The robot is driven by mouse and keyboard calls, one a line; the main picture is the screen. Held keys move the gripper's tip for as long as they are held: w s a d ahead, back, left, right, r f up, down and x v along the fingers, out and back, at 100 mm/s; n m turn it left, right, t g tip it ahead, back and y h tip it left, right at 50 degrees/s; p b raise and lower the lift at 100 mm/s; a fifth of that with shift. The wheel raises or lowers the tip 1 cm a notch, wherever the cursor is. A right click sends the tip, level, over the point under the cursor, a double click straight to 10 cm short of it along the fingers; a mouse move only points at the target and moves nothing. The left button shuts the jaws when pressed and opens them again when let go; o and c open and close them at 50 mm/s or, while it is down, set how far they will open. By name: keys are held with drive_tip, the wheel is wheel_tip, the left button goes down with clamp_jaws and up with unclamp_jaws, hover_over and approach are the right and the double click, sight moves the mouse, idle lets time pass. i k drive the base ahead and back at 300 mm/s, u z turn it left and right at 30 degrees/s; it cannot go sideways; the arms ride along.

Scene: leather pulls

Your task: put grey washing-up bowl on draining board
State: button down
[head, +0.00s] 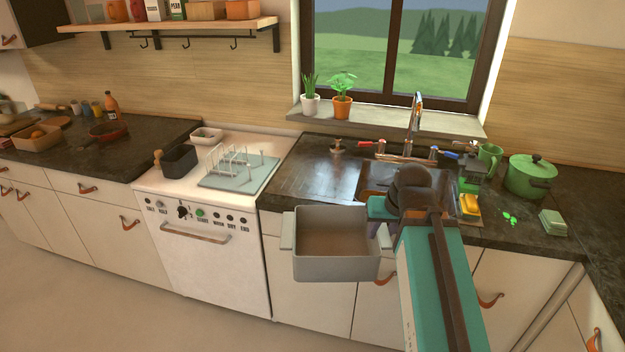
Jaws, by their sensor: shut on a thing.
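The grey washing-up bowl (335,260) is a rectangular tub with a handle on each short side. It hangs in the air in front of the worktop edge, roughly level, its inside empty. My gripper (383,226) is shut on its right side; my arm partly hides the grip. The draining board (318,178) is the dark, shiny grooved surface left of the sink. It lies behind the bowl and looks bare.
The sink (376,178) is partly hidden by my arm, with a tap (415,120) behind it. A small plug-like item (337,146) stands behind the board. A wire rack (236,165) on a pale mat stands left. A green pot (531,176) and yellow sponge (469,205) are right.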

sight(314, 174)
drive_tip(key=k, duration=1.35)
drive_tip(key=u, duration=0.3)
drive_tip(key=i, duration=0.6)
drive_tip(key=u, duration=0.8)
drive_tip(key=i, duration=1.55)
drive_tip(key=u, duration=0.25)
